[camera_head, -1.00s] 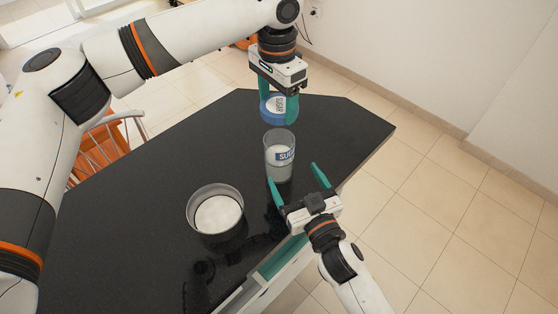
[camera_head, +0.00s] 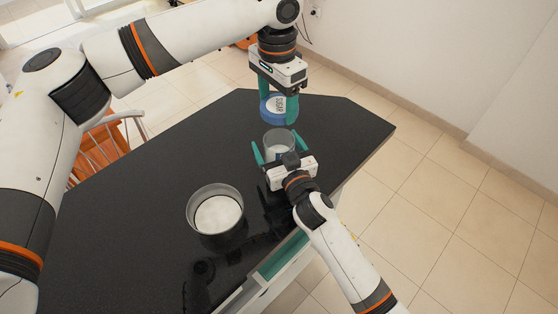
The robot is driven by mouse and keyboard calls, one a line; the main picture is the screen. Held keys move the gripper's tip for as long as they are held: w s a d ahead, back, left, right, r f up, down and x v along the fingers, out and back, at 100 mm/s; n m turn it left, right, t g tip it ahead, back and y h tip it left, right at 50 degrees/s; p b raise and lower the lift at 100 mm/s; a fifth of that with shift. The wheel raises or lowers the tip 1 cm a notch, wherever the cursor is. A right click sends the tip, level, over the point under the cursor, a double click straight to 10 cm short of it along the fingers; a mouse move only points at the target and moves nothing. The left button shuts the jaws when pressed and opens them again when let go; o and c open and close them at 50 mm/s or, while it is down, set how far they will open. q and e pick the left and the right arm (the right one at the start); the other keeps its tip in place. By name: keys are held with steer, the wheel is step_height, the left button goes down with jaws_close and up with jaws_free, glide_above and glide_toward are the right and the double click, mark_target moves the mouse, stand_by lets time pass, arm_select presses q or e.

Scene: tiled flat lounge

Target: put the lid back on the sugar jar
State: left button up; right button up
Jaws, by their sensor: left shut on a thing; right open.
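The sugar jar (camera_head: 278,138) is a clear glass jar with white contents, standing upright on the black table. The lid (camera_head: 274,108) is blue with a white "SUGAR" label. My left gripper (camera_head: 277,110) is shut on the lid and holds it beyond the jar, apart from its rim in the picture. My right gripper (camera_head: 277,151) is open, with its teal fingers on either side of the jar. Its body hides the lower jar and most of the jar's label. I cannot tell whether the fingers touch the glass.
A round metal container (camera_head: 215,190) with white contents stands on the table (camera_head: 130,215) to the left of my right gripper. An orange chair (camera_head: 98,155) stands at the table's left side. The table's far right part is clear.

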mark_target(277, 130)
steer(key=shift+w+a, duration=0.15)
steer(key=shift+w, duration=0.25)
steer(key=c, duration=1.5)
arm_select(q)
steer(key=shift+f, duration=2.5)
steer(key=shift+s+f, duration=0.1)
steer(key=shift+f, duration=0.05)
steer(key=shift+f, duration=0.75)
steer(key=shift+f, duration=0.35)
steer(key=shift+f, duration=0.3)
